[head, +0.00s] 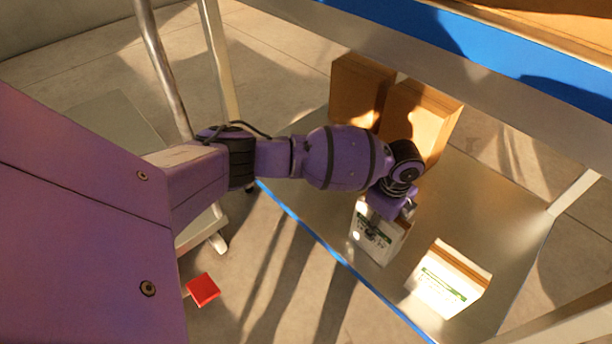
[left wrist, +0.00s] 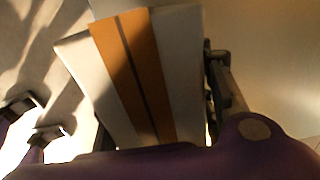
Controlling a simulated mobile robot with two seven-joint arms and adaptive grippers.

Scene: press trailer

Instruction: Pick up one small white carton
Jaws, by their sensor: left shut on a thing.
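A small white carton (head: 376,236) with a green and dark label is under my left gripper (head: 398,208), on the lower shelf (head: 500,215) or just above it; I cannot tell which. My left gripper is shut on this carton. In the left wrist view the carton (left wrist: 185,70) shows its white top with a brown stripe, and finger parts show on both sides of it. A second white carton (head: 445,285) with a green label and brown stripe stands apart on the shelf to the right. My right gripper is not in view.
Brown boxes (head: 425,115) stand at the back of the shelf, close behind my left wrist. A blue-edged upper shelf (head: 470,70) hangs above. Metal posts (head: 218,60) rise at the left. A red square piece (head: 203,290) is low at the left.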

